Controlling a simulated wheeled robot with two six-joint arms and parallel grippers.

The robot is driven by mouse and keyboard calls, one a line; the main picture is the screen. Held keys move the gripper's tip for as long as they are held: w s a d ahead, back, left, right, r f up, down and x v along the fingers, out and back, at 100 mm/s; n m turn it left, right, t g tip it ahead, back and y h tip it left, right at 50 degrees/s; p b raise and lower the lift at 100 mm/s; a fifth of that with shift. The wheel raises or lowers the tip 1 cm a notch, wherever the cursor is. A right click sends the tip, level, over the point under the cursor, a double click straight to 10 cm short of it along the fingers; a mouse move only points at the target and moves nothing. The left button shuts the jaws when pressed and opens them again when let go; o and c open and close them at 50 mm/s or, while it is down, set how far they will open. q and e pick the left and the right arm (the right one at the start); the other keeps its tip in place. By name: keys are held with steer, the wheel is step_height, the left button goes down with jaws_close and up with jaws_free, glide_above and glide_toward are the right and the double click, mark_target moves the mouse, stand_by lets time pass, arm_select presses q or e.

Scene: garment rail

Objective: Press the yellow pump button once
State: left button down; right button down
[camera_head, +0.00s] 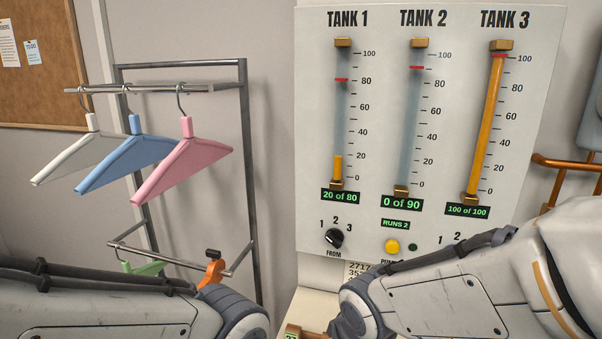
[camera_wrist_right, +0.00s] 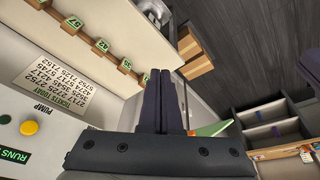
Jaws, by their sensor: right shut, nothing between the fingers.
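The yellow pump button (camera_head: 392,246) sits low on the tank panel (camera_head: 455,130), under the "RUNS 2" display (camera_head: 395,224) and left of a dark green lamp (camera_head: 413,247). In the right wrist view the button (camera_wrist_right: 29,127) is at the lower left, beside the word PUMP. My right gripper (camera_wrist_right: 165,73) shows there with its two dark fingers together and empty, apart from the button and to its right. In the head view my right arm reaches in below the button, its fingers hidden. My left arm is at lower left, its gripper out of view.
Tank gauges read 20 of 80, 0 of 90 and 100 of 100. A black FROM knob (camera_head: 334,238) is left of the button. A garment rail (camera_head: 160,89) holds white, blue and pink hangers. Numbered tags (camera_wrist_right: 102,46) line a ledge beside the ticket notice (camera_wrist_right: 58,80).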

steer(key=s+a+n+g, duration=0.1)
steer(key=s+n+g, duration=0.1)
steer(key=s, duration=0.9)
steer(key=shift+a+g+b, duration=0.2)
steer(key=shift+g+b, duration=0.15)
steer(key=shift+g, duration=0.15)
stand_by(1.9)
